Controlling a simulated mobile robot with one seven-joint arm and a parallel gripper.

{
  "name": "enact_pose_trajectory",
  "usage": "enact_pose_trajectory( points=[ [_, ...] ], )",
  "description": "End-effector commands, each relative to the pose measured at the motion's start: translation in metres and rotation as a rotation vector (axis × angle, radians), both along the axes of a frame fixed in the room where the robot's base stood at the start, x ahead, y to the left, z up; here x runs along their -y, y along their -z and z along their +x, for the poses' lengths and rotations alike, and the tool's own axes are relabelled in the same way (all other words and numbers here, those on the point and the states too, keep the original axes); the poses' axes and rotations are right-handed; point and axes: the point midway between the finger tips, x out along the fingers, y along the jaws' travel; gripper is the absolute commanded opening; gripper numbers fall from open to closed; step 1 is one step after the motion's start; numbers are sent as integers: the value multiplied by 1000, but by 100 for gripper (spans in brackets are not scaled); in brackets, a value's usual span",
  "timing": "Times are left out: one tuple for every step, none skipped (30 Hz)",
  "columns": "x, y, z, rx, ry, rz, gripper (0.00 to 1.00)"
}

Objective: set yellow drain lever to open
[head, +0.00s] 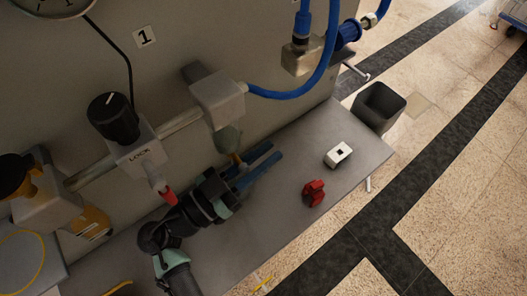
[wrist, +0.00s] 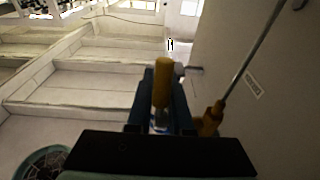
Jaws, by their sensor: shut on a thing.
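The yellow drain lever (wrist: 162,88) shows in the wrist view as an upright yellow handle between the two blue fingers of my gripper (wrist: 163,72). The fingers are shut on it. In the head view my gripper (head: 268,157) reaches along the wall just below a grey-green bowl (head: 227,138), which hangs under a grey block (head: 217,98). A small orange-yellow part (head: 237,159) shows under the bowl; my gripper hides most of what is there. I cannot tell the lever's setting from its angle.
A black knob (head: 112,117) with a red tip (head: 169,195) below stands left of my gripper. A blue hose (head: 290,94) loops above. A white box (head: 338,155) and a red part (head: 314,192) lie on the grey shelf (head: 265,215). A dark bin (head: 378,106) stands beyond.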

Motion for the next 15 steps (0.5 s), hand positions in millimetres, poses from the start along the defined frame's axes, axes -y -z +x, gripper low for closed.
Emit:
enact_pose_trajectory(
  points=[
    [0,1,-1,-21,1,38,0],
    [0,2,-1,-35,2,59,0],
    [0,4,-1,-55,1,87,0],
    [-1,4,-1,-72,1,107,0],
    [-1,6,-1,-86,1,129,0],
    [-2,7,-2,-106,0,156,0],
    [-2,8,-2,-122,0,176,0],
    [-2,8,-2,-136,0,196,0],
    [-3,10,-3,-156,1,222,0],
    [-3,10,-3,-168,1,240,0],
    [-4,11,-3,-181,0,258,0],
    [-4,12,-3,-199,0,281,0],
    [-5,13,-3,-212,0,298,0],
    [-5,13,-4,-224,1,313,0],
    [-5,14,-4,-238,1,333,0]
  ],
)
